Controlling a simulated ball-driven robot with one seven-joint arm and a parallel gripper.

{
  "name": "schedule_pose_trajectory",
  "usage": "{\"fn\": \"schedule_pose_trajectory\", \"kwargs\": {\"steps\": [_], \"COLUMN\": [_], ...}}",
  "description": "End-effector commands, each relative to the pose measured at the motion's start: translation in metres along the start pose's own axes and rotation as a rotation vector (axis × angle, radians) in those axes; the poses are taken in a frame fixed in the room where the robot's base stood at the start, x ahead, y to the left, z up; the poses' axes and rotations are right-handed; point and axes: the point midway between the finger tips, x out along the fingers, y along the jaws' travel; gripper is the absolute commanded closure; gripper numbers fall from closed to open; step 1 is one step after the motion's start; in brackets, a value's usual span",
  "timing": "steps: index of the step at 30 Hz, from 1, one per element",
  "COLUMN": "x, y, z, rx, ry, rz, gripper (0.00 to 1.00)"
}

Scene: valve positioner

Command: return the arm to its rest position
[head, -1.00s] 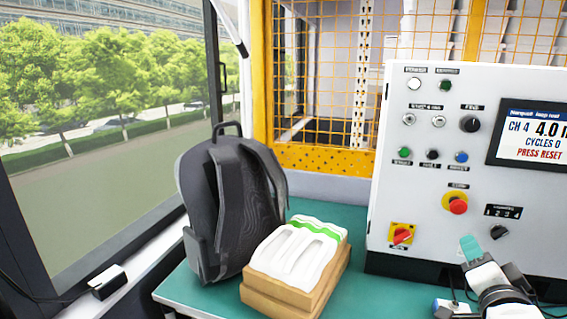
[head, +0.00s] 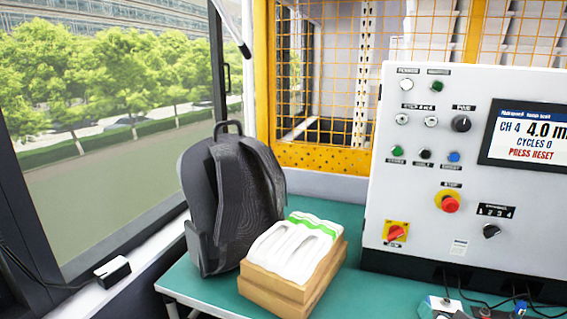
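My gripper and arm are not visible in the head view now, so I cannot see their pose or whether the gripper is open. The white control panel (head: 395,169) stands at the right on the green bench. Its screen (head: 527,133) reads CH 4, 4.0, CYCLES 0 and PRESS RESET. It carries a blue button (head: 454,157), a red stop button in a yellow collar (head: 448,202), a dark selector knob (head: 491,231) and a red-on-yellow switch (head: 396,232).
A dark backpack (head: 215,200) stands on the green bench (head: 210,296) beside a cardboard box (head: 285,290) holding white packets. Small devices and cables (head: 440,305) lie at the panel's foot, lower right. A yellow mesh guard (head: 320,158) is behind. Green bench between box and panel is bare.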

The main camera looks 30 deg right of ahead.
Motion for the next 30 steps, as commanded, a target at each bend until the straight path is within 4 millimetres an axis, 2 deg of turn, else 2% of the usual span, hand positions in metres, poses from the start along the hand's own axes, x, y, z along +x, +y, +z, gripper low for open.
{"fn": "schedule_pose_trajectory", "kwargs": {"steps": [1,2,5,6,9,12,15,20,30], "x": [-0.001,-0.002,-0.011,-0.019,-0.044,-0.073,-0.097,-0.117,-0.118], "y": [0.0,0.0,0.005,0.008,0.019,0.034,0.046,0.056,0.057], "z": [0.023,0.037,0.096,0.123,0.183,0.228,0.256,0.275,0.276], "rx": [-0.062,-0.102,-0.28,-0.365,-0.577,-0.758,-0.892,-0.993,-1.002], "ry": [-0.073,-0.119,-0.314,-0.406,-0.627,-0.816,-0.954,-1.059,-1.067], "rz": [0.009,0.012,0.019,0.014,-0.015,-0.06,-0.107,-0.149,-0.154], "gripper": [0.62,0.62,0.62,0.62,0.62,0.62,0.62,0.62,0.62]}}
